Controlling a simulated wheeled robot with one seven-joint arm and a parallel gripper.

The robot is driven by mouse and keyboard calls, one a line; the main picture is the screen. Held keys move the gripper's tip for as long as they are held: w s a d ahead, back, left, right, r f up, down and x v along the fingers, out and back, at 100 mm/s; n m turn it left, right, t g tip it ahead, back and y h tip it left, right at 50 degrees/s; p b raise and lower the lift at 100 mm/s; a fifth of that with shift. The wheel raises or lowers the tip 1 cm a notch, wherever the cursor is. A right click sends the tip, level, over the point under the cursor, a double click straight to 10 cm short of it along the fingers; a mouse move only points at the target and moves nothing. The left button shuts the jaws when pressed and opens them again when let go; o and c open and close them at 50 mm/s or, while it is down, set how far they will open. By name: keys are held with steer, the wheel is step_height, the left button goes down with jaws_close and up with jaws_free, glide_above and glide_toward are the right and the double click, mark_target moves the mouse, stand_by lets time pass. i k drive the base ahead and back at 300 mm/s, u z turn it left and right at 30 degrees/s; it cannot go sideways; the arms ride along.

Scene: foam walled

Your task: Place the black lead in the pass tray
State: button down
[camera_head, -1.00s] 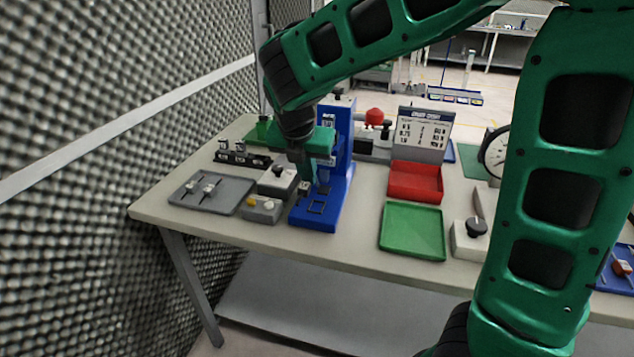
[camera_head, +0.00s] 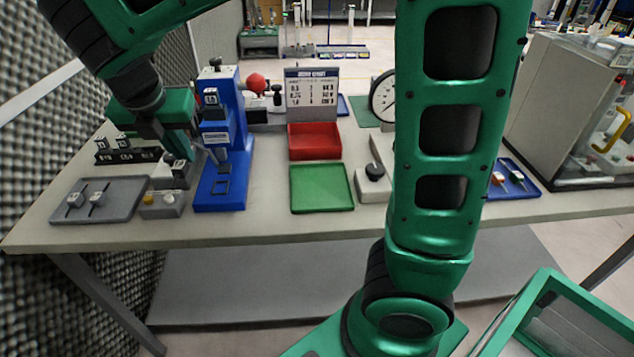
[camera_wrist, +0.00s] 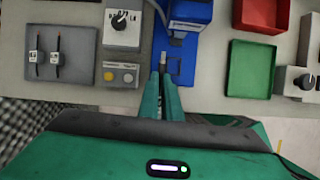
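My gripper (camera_wrist: 163,78) reaches over the bench by the blue press fixture (camera_head: 222,185), its two green fingers close together. A small grey and dark piece (camera_wrist: 172,67), apparently the black lead, shows at the fingertips, mostly hidden by them; its colour is hard to make out. In the head view my gripper (camera_head: 176,157) is just left of the fixture. The green tray (camera_head: 322,188), taken as the pass tray, is empty and lies right of the fixture; it also shows in the wrist view (camera_wrist: 251,69). Two leads (camera_wrist: 44,57) lie on the left of a grey tray (camera_wrist: 78,40), its right part bare.
A red bin (camera_head: 314,141) stands behind the green tray before a sign (camera_head: 312,92). A grey box with yellow and grey buttons (camera_wrist: 121,75) and a knob box (camera_wrist: 122,25) sit left of the fixture. A dial gauge (camera_head: 384,98) stands at the right. Bare bench separates fixture and green tray.

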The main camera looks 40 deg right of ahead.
mark_target(320, 188)
steer(key=z, duration=0.15)
steer(key=k, duration=1.5)
steer(key=z, duration=0.85)
steer(key=i, duration=1.5)
steer(key=u, duration=0.05)
